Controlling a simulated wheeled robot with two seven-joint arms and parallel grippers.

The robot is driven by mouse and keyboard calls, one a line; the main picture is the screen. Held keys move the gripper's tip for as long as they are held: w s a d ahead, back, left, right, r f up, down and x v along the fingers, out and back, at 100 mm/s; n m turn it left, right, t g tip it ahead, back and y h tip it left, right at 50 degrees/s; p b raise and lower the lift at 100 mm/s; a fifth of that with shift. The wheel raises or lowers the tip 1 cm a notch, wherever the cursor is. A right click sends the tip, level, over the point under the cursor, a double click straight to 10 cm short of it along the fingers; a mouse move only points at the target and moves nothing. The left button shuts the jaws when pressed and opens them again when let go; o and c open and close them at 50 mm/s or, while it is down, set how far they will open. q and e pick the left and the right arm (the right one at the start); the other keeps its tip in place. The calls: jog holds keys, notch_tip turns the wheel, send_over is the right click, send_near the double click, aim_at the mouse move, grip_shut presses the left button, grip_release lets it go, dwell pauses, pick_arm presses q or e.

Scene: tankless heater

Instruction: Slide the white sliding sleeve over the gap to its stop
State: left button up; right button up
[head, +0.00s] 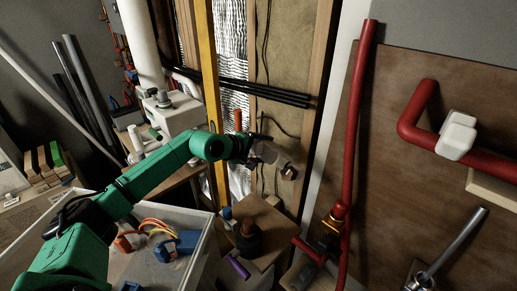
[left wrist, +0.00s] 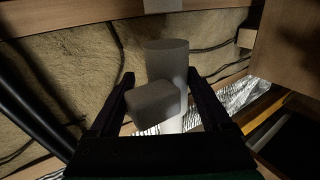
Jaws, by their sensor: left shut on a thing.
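The white sliding sleeve (left wrist: 168,60) shows in the left wrist view as a pale cylinder with a block-shaped grip (left wrist: 153,104) on its front. A narrower white pipe (left wrist: 173,125) continues below it. A pale pipe end (left wrist: 161,5) shows at the top edge, with bare space between it and the sleeve's top. My left gripper (left wrist: 160,88) has a finger on each side of the sleeve's grip and is shut on it. In the head view my left gripper (head: 268,152) reaches toward the wall studs; what it holds there is dim and partly hidden. My right gripper is out of view.
Wooden studs and insulation stand behind my left gripper, with black pipes (head: 270,90) crossing them. A yellow post (head: 207,60) stands beside my arm. A grey bin (head: 190,265) lies below. A red pipe (head: 360,110) and brown board (head: 400,180) stand to the right.

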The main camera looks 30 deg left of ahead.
pick_arm(q)
jog(key=shift+s+d+f+p, duration=0.1)
jog(key=shift+s+d+p, duration=0.25)
jog(key=shift+d, duration=0.5)
jog(key=shift+s+d+p, duration=0.25)
jog(key=shift+d+p, duration=0.05)
jog(key=shift+d, duration=0.6)
jog(key=shift+s+d, duration=0.1)
jog(key=shift+d, duration=0.1)
jog(key=shift+s+d, duration=0.25)
jog(key=shift+d, duration=0.45)
jog(key=o, duration=1.4)
jog(key=b, duration=0.1)
send_near(269, 155)
jog(key=w+d+f, duration=0.1)
jog(key=w+d, duration=0.2)
jog(key=shift+f, duration=0.4)
jog(key=shift+s+a, duration=0.1)
jog(key=shift+a, duration=0.05)
